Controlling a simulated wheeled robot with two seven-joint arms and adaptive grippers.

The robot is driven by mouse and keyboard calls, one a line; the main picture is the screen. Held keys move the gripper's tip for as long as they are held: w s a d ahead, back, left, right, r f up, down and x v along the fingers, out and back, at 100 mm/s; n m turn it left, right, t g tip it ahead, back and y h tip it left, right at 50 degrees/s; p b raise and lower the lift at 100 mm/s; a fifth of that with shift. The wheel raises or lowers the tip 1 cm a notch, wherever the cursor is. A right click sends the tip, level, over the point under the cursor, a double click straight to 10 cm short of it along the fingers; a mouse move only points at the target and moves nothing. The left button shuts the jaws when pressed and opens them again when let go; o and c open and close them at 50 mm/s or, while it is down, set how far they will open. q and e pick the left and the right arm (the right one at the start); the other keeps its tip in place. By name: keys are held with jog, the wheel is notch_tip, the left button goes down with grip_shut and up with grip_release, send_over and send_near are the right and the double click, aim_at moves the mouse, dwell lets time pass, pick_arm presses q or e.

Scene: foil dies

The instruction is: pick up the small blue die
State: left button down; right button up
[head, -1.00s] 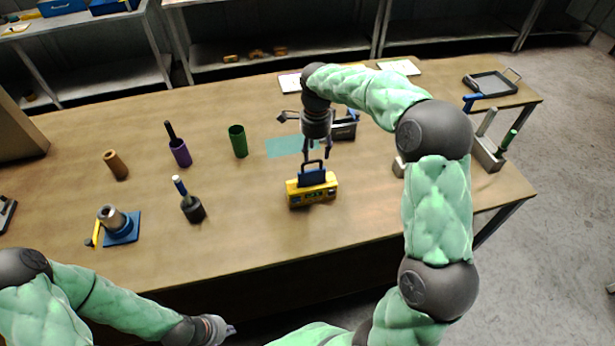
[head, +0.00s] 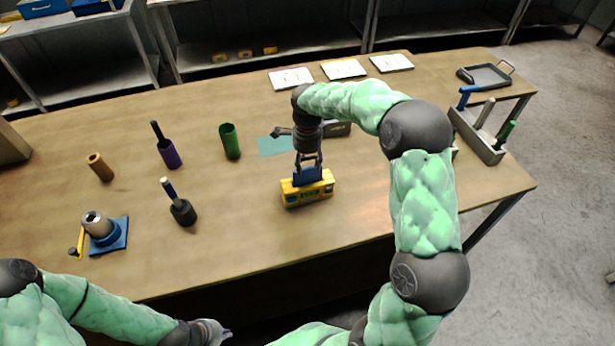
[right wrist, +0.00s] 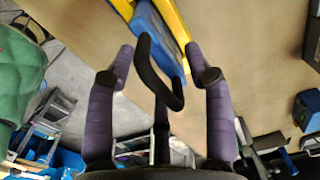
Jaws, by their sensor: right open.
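The small blue die (head: 307,177) is a blue block with a black loop handle on top. It sits upright in a yellow block (head: 309,192) near the middle of the table. In the right wrist view the die (right wrist: 157,32) shows with its black handle toward me and the yellow block (right wrist: 176,18) behind it. My right gripper (head: 308,162) points down over the die, open, with its purple fingers (right wrist: 161,62) spread on either side of the handle. I cannot tell whether they touch it. My left gripper (head: 221,332) is low in front of the table, its jaws unclear.
A blue-based fixture (head: 117,236) is at the left front. A grey caddy (head: 481,138) stands at the right. The table in front of the yellow block is clear.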

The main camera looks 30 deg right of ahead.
aim_at(308, 169)
notch_tip(308, 169, down, 4)
jog(key=shift+s+f+b, duration=0.1)
jog(key=shift+b, duration=0.25)
grip_shut()
jog(key=shift+d+r, duration=0.1)
jog(key=shift+r, duration=0.1)
